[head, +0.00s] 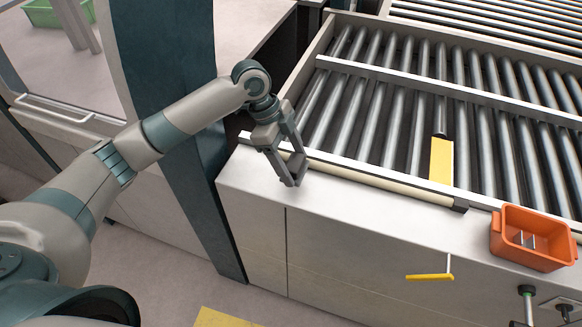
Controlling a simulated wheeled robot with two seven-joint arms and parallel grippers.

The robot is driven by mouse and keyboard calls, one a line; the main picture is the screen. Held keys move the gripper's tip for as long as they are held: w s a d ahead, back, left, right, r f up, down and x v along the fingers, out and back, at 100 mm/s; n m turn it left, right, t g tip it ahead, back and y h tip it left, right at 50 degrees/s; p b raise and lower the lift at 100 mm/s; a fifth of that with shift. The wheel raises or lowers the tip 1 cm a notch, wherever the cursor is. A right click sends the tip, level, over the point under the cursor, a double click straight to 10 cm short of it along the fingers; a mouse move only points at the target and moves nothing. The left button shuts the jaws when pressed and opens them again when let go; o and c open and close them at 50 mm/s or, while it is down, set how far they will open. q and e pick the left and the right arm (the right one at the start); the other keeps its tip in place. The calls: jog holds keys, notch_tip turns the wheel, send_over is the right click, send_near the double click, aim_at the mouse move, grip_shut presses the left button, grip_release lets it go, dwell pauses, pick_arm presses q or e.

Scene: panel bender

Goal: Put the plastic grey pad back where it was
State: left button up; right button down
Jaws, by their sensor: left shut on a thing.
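My left gripper (294,172) is at the near left corner of the roller table (340,208), with its fingers pointing down over the pale top ledge. It is shut on a small dark grey piece, which I take to be the grey pad (298,163). The fingers cover much of it, and its full shape is hidden. I cannot tell whether the piece touches the ledge. My right gripper is out of view.
A yellow tool with a dark handle (441,160) lies on the rollers. An orange bin (535,262) with small pieces inside stands on the ledge at the right. A yellow lever (430,277) sticks out from the cabinet front. The ledge between gripper and bin looks clear.

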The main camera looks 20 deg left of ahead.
pick_arm(q)
jog(key=shift+s+a+f, duration=0.1)
jog(key=shift+a, duration=0.1)
jog(key=shift+f+p, duration=0.5)
jog(key=shift+f, duration=0.15)
notch_tip(320, 180, down, 2)
jog(key=shift+p, duration=0.55)
jog(key=shift+f, duration=0.4)
jog(key=o, duration=1.1)
jog(key=shift+f, duration=0.1)
